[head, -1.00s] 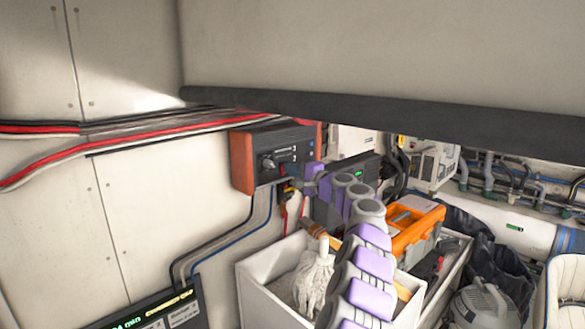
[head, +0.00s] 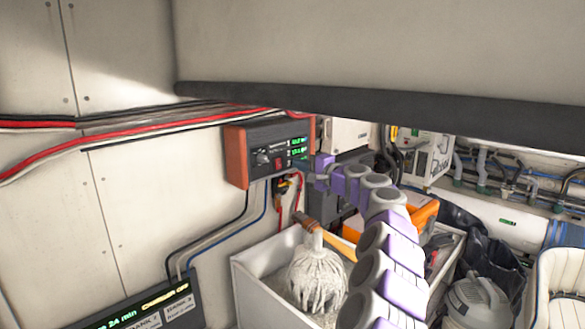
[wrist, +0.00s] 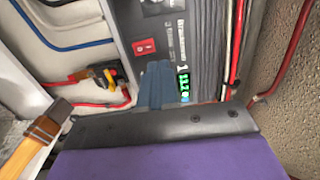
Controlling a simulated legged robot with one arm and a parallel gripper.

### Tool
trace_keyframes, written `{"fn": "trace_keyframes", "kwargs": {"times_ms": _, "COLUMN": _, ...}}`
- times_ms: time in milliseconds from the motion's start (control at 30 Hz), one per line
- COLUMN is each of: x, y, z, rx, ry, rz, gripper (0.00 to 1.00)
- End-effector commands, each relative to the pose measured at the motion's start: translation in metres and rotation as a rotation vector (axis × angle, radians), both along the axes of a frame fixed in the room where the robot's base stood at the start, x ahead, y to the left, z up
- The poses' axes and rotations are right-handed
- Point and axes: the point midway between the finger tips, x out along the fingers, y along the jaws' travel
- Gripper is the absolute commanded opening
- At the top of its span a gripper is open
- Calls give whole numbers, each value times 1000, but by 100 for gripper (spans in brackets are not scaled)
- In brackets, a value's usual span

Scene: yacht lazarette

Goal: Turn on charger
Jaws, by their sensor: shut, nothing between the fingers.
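The charger (head: 254,137) is a dark box with orange-red ends, mounted on the wall left of centre in the head view. Its front has a knob, a red switch (head: 278,162) and green lit readouts (head: 299,147). My gripper (head: 313,176) is just right of the charger's front, apart from the switch in the wrist view. It is shut and empty; its blue-grey fingers (wrist: 157,82) show below the switch.
A white bin with a mop (head: 318,280) stands below the charger. An orange toolbox (head: 424,212) is behind my arm. Red, black and blue cables run along the wall. A dark-edged overhang (head: 380,103) crosses above.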

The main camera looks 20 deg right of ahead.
Motion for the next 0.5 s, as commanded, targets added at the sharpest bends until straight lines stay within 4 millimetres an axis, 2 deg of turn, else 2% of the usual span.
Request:
{"fn": "trace_keyframes", "kwargs": {"times_ms": 300, "x": -40, "y": -14, "z": 6, "rx": 0, "ry": -3, "rz": -1, "gripper": 0}}
{"fn": "trace_keyframes", "kwargs": {"times_ms": 500, "x": -59, "y": -21, "z": 7, "rx": 0, "ry": 0, "rz": -1, "gripper": 0}}
